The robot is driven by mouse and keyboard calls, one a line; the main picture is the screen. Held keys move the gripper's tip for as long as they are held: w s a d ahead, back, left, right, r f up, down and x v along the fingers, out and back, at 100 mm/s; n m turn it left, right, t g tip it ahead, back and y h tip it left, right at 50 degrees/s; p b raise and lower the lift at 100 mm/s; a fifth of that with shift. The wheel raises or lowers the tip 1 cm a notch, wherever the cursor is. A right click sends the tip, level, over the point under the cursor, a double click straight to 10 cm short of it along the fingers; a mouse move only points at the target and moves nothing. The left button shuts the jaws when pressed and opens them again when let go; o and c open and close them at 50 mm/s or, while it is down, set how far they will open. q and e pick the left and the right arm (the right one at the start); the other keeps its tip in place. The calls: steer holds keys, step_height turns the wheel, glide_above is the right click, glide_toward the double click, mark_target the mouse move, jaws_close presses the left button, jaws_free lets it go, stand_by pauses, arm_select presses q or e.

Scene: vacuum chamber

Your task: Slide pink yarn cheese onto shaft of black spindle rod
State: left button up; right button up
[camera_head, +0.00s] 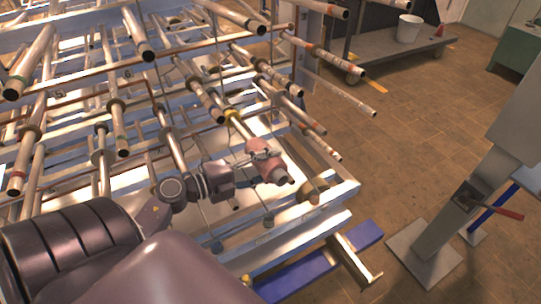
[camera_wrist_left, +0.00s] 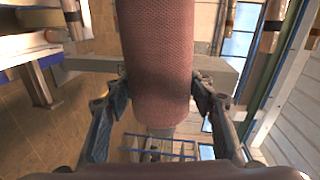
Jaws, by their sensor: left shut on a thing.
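The pink yarn cheese (camera_head: 264,170) is at the front of the creel rack in the head view, tilted down to the right. My left gripper (camera_head: 264,155) is shut around it. In the left wrist view, the cheese (camera_wrist_left: 158,60) fills the top middle between the two fingers, and a pale grey end shows below it. A rod with a yellow collar (camera_head: 232,114) lies roughly in line with the cheese, behind its upper end. I cannot tell whether this rod is the black spindle or how far it enters the cheese. My right gripper is not in view.
Several other rods and tubes, such as one at the right (camera_head: 317,140), stick out close around my gripper. A grey post (camera_head: 448,205) with a red-handled tool stands at the right. A trolley with a white bucket (camera_head: 408,28) is behind. Brown floor between is clear.

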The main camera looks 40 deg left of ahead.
mark_target(284, 183)
arm_select(q)
steer(key=shift+w+a, duration=0.1)
steer(key=shift+a, duration=0.2)
steer(key=shift+d+r, duration=0.1)
steer(key=shift+d, duration=0.05)
steer(key=shift+s+d+r+p, duration=0.1)
steer(key=shift+s+d+p, duration=0.2)
steer(key=shift+d+p, duration=0.25)
steer(key=shift+s+d+p, duration=0.25)
steer(key=shift+d+p, duration=0.1)
steer(key=shift+d, duration=0.3)
steer(key=shift+s+d+r+p, duration=0.1)
steer(key=shift+s+d+p, duration=0.3)
steer(key=shift+d, duration=0.4)
steer(key=shift+s+d+r+p, duration=0.1)
steer(key=shift+s+d+p, duration=0.25)
steer(key=shift+d, duration=0.5)
steer(key=shift+s+d+p, duration=0.25)
steer(key=shift+d+p, duration=0.25)
steer(key=shift+d, duration=0.3)
steer(key=shift+p, duration=0.55)
steer(key=shift+w+a+f+b, duration=0.15)
steer(key=shift+w+a+b, duration=0.3)
steer(key=shift+a, duration=0.75)
steer(key=shift+w+a+f+b, duration=0.15)
steer(key=shift+w+a, duration=0.35)
steer(key=shift+a, duration=0.65)
steer(key=shift+w+a+f+b, duration=0.1)
steer(key=shift+w+a+b, duration=0.35)
steer(key=shift+a, duration=0.75)
